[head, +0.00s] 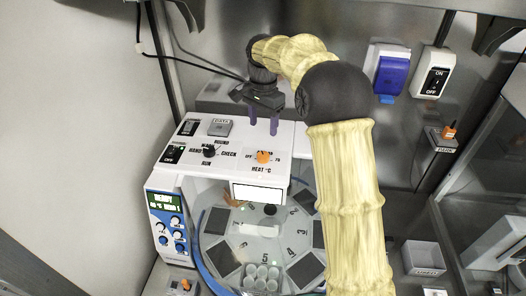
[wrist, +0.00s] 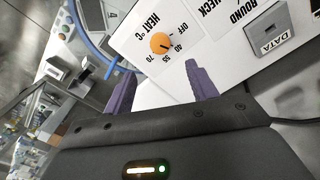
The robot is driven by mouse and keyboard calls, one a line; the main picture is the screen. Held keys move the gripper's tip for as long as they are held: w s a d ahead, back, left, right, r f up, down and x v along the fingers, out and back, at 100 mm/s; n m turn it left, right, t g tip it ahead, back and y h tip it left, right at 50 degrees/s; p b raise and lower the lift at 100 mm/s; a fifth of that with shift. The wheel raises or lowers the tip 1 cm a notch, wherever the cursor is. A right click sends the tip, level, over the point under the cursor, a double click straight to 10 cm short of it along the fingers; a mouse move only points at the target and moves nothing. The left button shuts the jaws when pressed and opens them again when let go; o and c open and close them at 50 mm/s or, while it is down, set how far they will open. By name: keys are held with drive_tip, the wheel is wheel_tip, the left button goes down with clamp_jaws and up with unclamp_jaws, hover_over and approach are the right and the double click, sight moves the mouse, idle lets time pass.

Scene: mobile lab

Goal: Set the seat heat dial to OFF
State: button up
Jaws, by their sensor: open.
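The orange heat dial (head: 263,157) sits on the white machine top, above the printed words HEAT °C. In the wrist view the dial (wrist: 160,43) is ringed by the marks OFF, 40, 55 and 70. A dark line on it seems to point toward the 40 and 55 side; I cannot tell which mark exactly. My gripper (head: 263,121) is open and empty, with its purple fingers pointing down above the back of the machine top, behind the dial. In the wrist view the fingertips (wrist: 160,72) are apart on either side below the dial, not touching it.
A black dial (head: 209,151) marked CHECK stands left of the heat dial, with a grey DATA block (head: 220,127) behind it. A blue control panel (head: 165,222) is at the front left. A round numbered carousel (head: 250,240) lies in front. A wall switch (head: 431,75) is right.

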sight(263, 154)
wheel_tip(263, 154, down, 12)
drive_tip(key=p, duration=0.3)
drive_tip(key=shift+f+p, duration=0.1)
drive_tip(key=shift+p, duration=0.25)
drive_tip(key=c, duration=1)
drive_tip(key=shift+n, duration=0.4)
drive_tip(key=n+b, duration=0.2)
drive_tip(key=n, duration=0.7)
drive_tip(key=shift+b, duration=0.35)
drive_tip(key=shift+w, duration=0.1)
drive_tip(key=o, duration=1)
